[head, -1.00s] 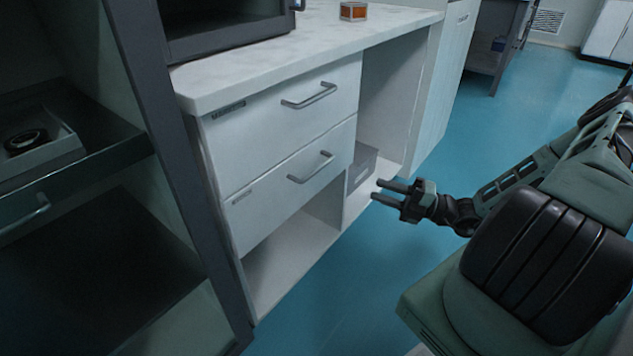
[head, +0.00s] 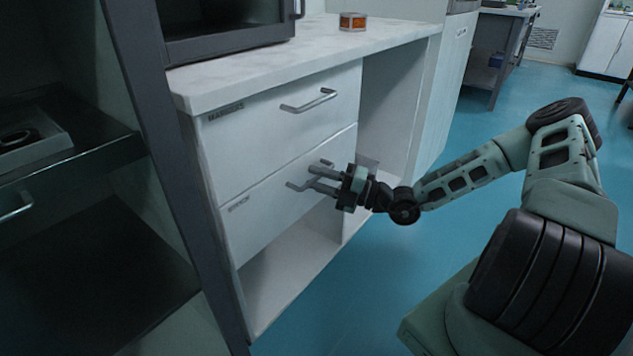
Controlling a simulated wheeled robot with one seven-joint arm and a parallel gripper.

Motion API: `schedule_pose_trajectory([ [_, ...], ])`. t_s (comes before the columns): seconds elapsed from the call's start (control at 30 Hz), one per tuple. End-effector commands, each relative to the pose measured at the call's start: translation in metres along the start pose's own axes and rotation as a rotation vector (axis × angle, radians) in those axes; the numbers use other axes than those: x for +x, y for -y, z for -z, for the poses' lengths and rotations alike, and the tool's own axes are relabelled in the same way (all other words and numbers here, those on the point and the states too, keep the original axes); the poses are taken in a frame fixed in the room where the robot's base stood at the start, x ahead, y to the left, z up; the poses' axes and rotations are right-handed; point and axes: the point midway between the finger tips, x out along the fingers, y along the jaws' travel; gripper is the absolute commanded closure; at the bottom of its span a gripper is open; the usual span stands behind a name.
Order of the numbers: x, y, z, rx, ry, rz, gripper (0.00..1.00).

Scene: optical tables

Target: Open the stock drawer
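The white cabinet has two closed drawers. The lower drawer (head: 265,210) has a small label (head: 238,204) that seems to read STOCK, though it is blurred. Its grey bar handle (head: 294,187) is partly hidden behind my gripper. My gripper (head: 311,177) is open, its two fingers pointing left at the handle, one above the other. The fingertips overlap the middle of the handle in the picture; I cannot tell whether they touch it or are still in front of it. The upper drawer (head: 270,135) has a similar handle (head: 310,101) and a dark label.
A marble-look counter (head: 340,45) overhangs the drawers, with a dark appliance (head: 225,25) and a small orange box (head: 352,21) on it. A dark shelf frame (head: 165,150) stands at left. Blue floor (head: 380,280) is clear in front.

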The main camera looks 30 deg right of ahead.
Motion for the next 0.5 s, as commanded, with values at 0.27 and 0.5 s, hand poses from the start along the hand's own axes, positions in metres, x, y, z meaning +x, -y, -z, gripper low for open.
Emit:
schedule_pose_trajectory([
  [0.27, 0.0066, 0.0, -0.0001, -0.001, 0.0, 0.001, 0.68],
  [0.5, 0.0063, 0.0, -0.0001, -0.001, 0.0, 0.001, 1.0],
])
